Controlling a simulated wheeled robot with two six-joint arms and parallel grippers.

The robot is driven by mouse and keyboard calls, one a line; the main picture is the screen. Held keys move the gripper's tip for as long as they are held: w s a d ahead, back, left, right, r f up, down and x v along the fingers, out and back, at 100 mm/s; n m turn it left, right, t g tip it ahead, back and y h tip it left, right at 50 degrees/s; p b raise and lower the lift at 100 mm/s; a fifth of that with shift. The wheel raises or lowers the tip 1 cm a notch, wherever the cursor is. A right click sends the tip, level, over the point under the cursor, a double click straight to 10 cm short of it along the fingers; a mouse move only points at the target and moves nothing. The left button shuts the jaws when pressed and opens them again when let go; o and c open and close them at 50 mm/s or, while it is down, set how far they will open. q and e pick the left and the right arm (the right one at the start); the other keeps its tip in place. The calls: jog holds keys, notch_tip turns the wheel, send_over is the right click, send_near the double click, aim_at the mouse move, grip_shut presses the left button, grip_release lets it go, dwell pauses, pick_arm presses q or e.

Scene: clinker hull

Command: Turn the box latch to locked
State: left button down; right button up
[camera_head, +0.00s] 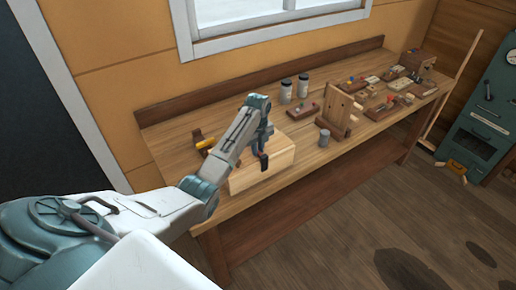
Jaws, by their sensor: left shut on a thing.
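A pale wooden box (277,170) stands at the front edge of the workbench, left of the middle. My left arm reaches in from the left and over it. My left gripper (264,153) is at the top front of the box, pointing down, and is shut on the box latch. The latch is mostly hidden by the gripper, and I cannot tell its angle. Dark parts of the gripper hang in front of the box face. My right gripper is not in view.
The long wooden workbench (180,135) runs along the wall. Two dark-lidded jars (285,92) stand behind the box. A grey cylinder (324,138) and an upright wooden stand (340,112) are to its right. Several small wooden fixtures crowd the far end.

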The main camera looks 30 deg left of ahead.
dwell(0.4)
pick_arm(q)
jog(key=c, duration=1.4)
grip_release()
jog(key=shift+r, duration=0.1)
notch_tip(320, 180, up, 8)
jog(key=b, duration=0.3)
jog(key=shift+b, duration=0.35)
notch_tip(320, 180, up, 3)
jog(key=p, duration=0.2)
jog(key=shift+s+p, duration=0.1)
jog(key=shift+p, duration=0.25)
